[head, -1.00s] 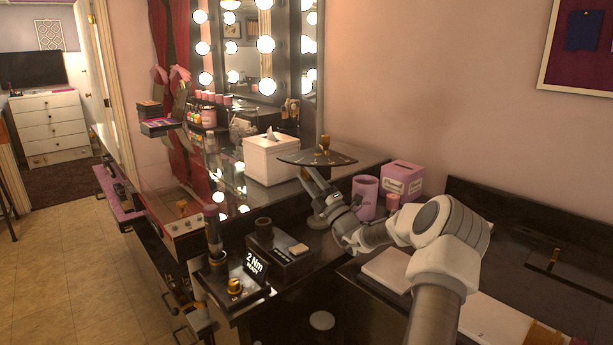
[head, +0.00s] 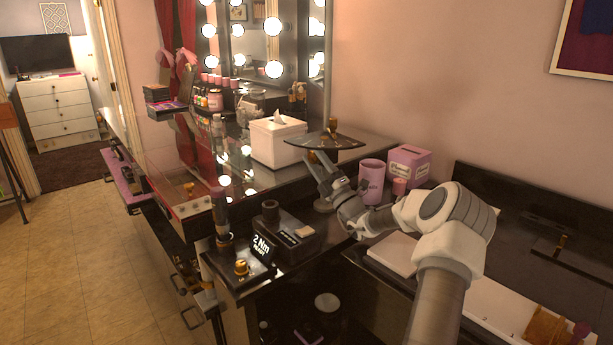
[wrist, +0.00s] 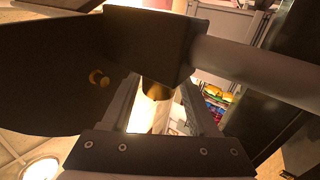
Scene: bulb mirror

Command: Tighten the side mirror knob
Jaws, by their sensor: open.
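The side mirror (head: 338,141) shows as a dark round plate, seen nearly edge-on, on a stand at the dresser's right part. A small brass fitting (head: 331,124) sits on top of it. My gripper (head: 317,164) is just below the plate. In the wrist view, the brass knob (wrist: 158,90) sticks out under a dark block (wrist: 152,42) and lies between the two open fingers of my gripper (wrist: 160,108). I cannot tell whether either finger touches it. The dark plate (wrist: 50,75) fills the left of that view, with a small brass hook (wrist: 99,78).
A white tissue box (head: 277,142) stands left of the mirror. A pink cup (head: 371,180) and pink box (head: 409,165) stand close at right. A black unit reading "2 Nm READY" (head: 262,249) sits in front. A grey rod (wrist: 250,70) crosses right of the knob.

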